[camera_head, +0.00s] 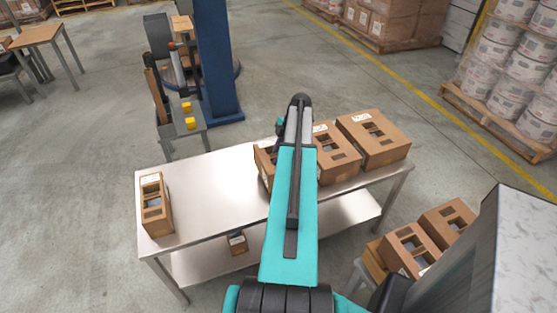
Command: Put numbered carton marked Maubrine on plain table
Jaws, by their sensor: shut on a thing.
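A steel-topped table (215,185) stands in the middle with open-topped brown cartons on it. One carton (155,205) stands alone at its left end. Two more, a middle carton (338,160) and a larger carton (374,138), stand at its right end. Another carton (263,163) shows just left of my arm, mostly hidden by it. My gripper (278,134) is at this carton and shut on it; its fingertips are largely hidden. The white labels are too small to read, so I cannot tell which is Maubrine. A plain wood-topped table (38,36) stands far upper left.
A small carton (237,242) is on the steel table's lower shelf. More cartons (411,246) stand at lower right. A blue column (215,60) and a stand with yellow blocks (188,122) are behind the table. Wrapped pallets line the upper right. Floor at left is clear.

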